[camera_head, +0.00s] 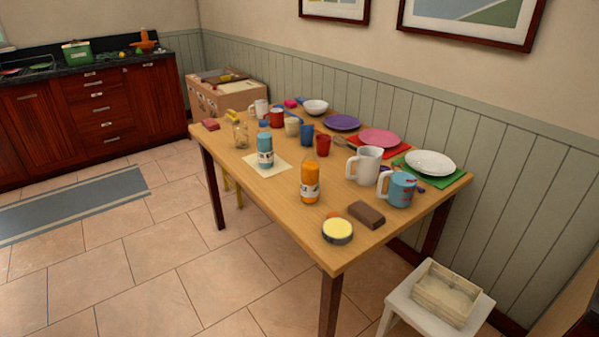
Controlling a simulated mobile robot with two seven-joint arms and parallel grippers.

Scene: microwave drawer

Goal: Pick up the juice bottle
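An orange juice bottle (310,180) with a pale label stands upright on the wooden table (225,168), towards the table's near left edge. A blue bottle (265,148) with a white label stands upright behind it to the left, on a pale square sheet. Neither of my grippers shows in the head view, so nothing is seen touching the orange bottle.
Near the orange bottle are a white pitcher (365,165), a blue mug (398,189), a brown block (367,214) and a round yellow-topped tin (337,231). Plates and cups fill the far side.

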